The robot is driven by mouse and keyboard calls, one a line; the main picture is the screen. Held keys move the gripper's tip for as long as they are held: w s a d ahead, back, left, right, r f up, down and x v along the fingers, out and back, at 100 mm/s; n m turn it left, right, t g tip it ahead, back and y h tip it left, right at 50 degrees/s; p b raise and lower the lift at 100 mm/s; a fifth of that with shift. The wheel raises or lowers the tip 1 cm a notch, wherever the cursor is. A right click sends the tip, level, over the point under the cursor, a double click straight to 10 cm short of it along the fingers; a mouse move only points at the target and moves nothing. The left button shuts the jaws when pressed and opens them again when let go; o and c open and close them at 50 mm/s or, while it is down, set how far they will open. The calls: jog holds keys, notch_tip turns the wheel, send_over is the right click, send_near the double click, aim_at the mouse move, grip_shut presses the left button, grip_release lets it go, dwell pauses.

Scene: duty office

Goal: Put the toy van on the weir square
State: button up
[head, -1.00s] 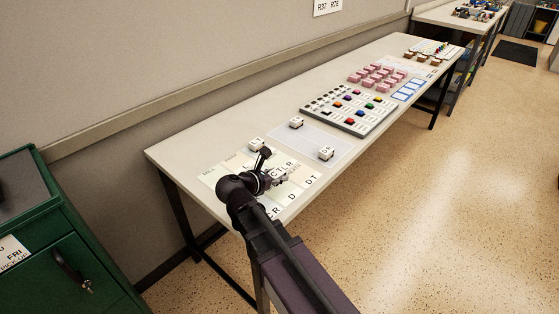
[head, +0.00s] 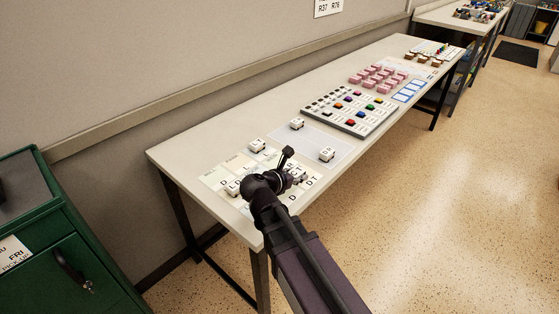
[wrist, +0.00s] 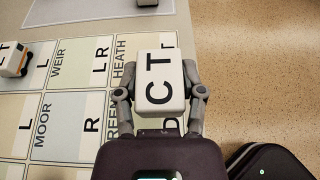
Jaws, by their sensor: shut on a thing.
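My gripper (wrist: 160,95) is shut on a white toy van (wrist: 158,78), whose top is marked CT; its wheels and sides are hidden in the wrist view. The van hides much of the heath square (wrist: 122,68) beneath it; its height above the mat is unclear. The weir square (wrist: 72,72), pale and green with LR on it, lies just left of the van and looks bare. In the head view my gripper (head: 290,172) is over the right part of the lettered mat (head: 240,162), and my arm hides part of the mat.
Another white van (wrist: 12,58) stands left of the weir square. More white vans (head: 257,146) (head: 297,124) (head: 327,155) stand on the table behind the mat. A grey tray of coloured pieces (head: 350,110) is farther along. The table's front edge is close to the gripper.

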jog(key=b, duration=0.1)
send_over(279, 161)
jog(key=shift+f, duration=0.75)
jog(key=shift+s, duration=0.1)
jog(key=shift+f+b, duration=1.8)
jog(key=shift+b, duration=0.2)
jog(key=shift+f, duration=0.15)
jog(key=o, duration=1.1)
jog(key=shift+r, duration=0.2)
